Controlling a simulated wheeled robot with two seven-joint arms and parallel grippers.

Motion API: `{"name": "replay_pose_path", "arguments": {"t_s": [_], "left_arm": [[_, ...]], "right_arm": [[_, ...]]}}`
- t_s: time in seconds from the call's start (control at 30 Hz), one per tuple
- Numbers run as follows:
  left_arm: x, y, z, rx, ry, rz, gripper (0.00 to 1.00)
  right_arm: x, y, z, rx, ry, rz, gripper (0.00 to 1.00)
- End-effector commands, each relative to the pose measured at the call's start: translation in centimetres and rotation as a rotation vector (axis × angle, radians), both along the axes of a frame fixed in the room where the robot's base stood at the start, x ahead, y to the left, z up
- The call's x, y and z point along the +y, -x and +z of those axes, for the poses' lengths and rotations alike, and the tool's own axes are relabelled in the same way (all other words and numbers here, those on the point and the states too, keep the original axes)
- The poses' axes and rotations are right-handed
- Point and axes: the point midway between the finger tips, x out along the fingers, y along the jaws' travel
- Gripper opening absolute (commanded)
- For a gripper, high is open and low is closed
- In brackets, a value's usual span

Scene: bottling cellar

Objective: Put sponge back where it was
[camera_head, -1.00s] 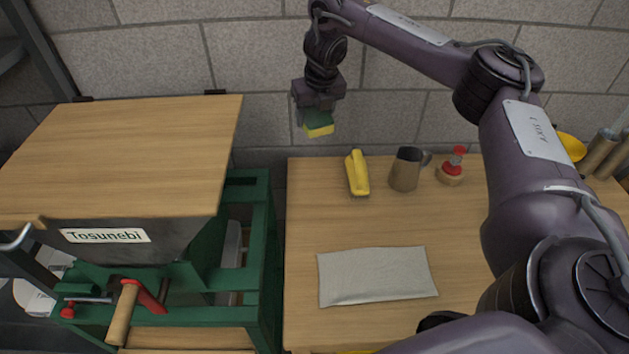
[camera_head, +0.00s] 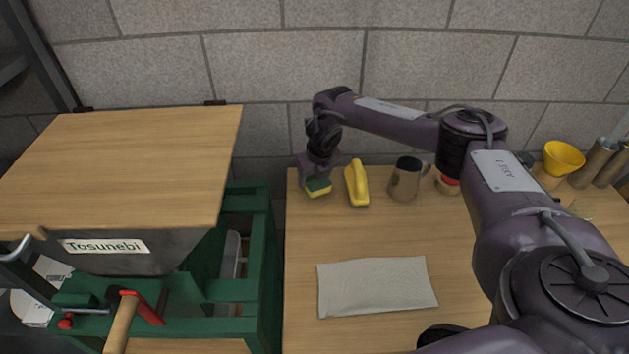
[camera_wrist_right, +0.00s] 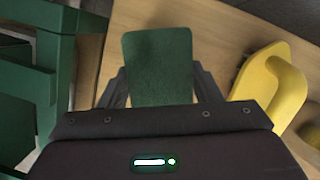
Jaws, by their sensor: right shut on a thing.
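The sponge (camera_head: 318,188), yellow with a green face, is at the back left corner of the wooden table (camera_head: 300,280). My right gripper (camera_head: 317,180) is shut on it from above. In the right wrist view, the green face of the sponge (camera_wrist_right: 158,65) shows between the two fingers of my right gripper (camera_wrist_right: 160,90). The sponge is at or just above the tabletop; I cannot tell whether it touches. My left gripper is not in view.
A yellow-handled brush (camera_head: 357,184) stands just right of the sponge. A metal mug (camera_head: 404,180), a red-topped item (camera_head: 448,185) and a yellow funnel (camera_head: 563,157) are further right. A grey cloth (camera_head: 375,287) lies in front. A green-framed machine (camera_head: 262,240) stands left.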

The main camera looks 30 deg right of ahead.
Motion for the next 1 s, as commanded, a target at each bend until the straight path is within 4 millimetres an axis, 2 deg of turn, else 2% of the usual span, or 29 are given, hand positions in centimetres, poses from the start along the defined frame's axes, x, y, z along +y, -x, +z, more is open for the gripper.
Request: {"name": "replay_pose_path", "arguments": {"t_s": [0.1,0.2,0.53,0.57,0.7,1.0], "left_arm": [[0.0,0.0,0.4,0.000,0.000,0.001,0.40],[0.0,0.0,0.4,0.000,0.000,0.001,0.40],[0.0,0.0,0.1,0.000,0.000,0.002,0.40],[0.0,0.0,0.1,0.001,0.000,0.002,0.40],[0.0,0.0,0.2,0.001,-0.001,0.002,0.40],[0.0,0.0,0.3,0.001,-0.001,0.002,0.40]], "right_arm": [[0.1,0.0,-1.7,0.002,0.001,0.000,0.37],[0.0,0.0,-2.4,0.001,0.001,0.000,0.37],[0.0,0.0,-2.8,0.000,0.000,0.000,0.37],[0.0,0.0,-2.7,0.000,0.000,0.000,0.60],[0.0,0.0,-2.6,0.000,0.000,0.000,0.79],[0.0,0.0,-2.5,-0.001,0.000,0.000,0.80]]}}
